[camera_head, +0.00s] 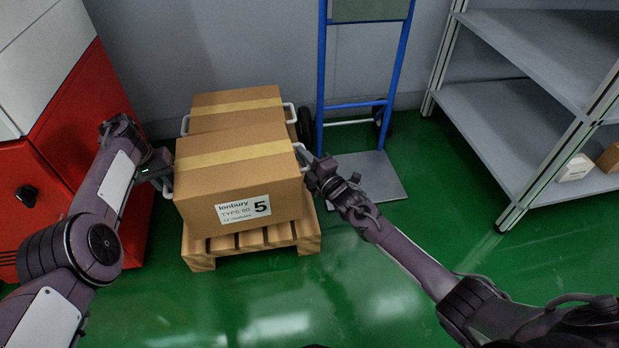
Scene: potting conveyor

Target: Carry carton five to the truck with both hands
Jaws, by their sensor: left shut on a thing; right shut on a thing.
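Carton five (235,178) is a brown box with a tan tape strip and a white label reading "5" on its front. It is over the front part of a wooden pallet (252,238); I cannot tell whether it touches the pallet. My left gripper (166,182) is shut on the white handle at the carton's left side. My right gripper (306,165) is shut on the white handle at its right side. A second brown carton (235,103) with handles stands just behind it. The truck (364,175) is a blue-framed hand truck with a grey foot plate, right of the pallet.
A red and white cabinet (75,120) stands at the left. A grey shelf unit (510,120) stands at the right, with a white box (574,168) on it. The green floor in front of the pallet is clear.

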